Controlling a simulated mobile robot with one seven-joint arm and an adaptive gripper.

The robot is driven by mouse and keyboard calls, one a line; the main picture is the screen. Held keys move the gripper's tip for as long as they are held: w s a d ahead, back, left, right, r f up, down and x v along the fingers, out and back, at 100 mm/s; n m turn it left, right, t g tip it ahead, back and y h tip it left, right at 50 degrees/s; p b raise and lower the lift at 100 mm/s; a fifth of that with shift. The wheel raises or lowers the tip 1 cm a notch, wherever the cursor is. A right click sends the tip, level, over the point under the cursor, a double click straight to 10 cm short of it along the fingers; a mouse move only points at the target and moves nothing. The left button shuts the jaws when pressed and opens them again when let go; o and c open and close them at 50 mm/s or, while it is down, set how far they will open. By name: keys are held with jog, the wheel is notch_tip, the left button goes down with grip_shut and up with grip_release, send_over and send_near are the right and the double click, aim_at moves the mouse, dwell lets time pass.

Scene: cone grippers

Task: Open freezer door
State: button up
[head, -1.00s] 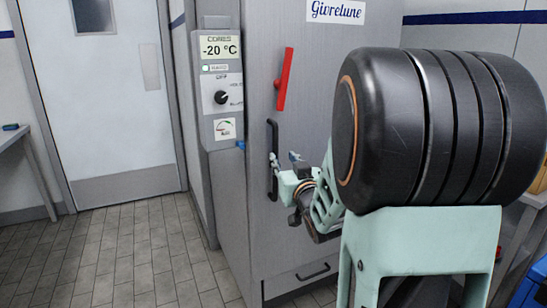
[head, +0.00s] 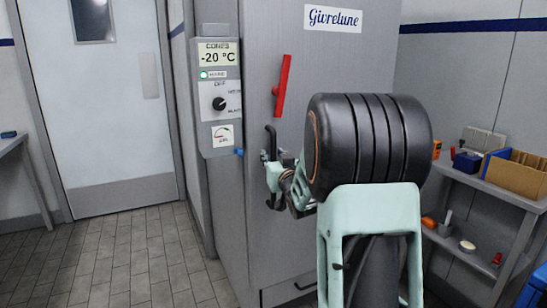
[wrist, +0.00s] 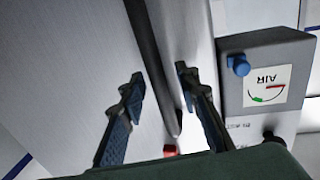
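The freezer (head: 330,60) is a tall grey cabinet marked "Givrelune", and its door looks shut. A black vertical handle (head: 271,137) is on the door, below a tilted red lever (head: 281,88). My gripper (head: 268,172) is at the handle's middle and hides part of it. In the wrist view the dark handle bar (wrist: 148,50) runs between the two fingers of my gripper (wrist: 160,80). The fingers stand apart with visible gaps beside the bar. The tip of the red lever (wrist: 169,151) shows low between the fingers.
A control panel (head: 220,95) reading -20 °C, with a blue knob (wrist: 238,65) on it, is left of the door. A shelf unit (head: 490,185) with boxes is at right. A drawer handle (head: 304,286) is below. Tiled floor (head: 140,250) at left is free.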

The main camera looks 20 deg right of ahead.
jog(key=shift+c, duration=0.7)
grip_shut()
jog(key=shift+s, duration=0.15)
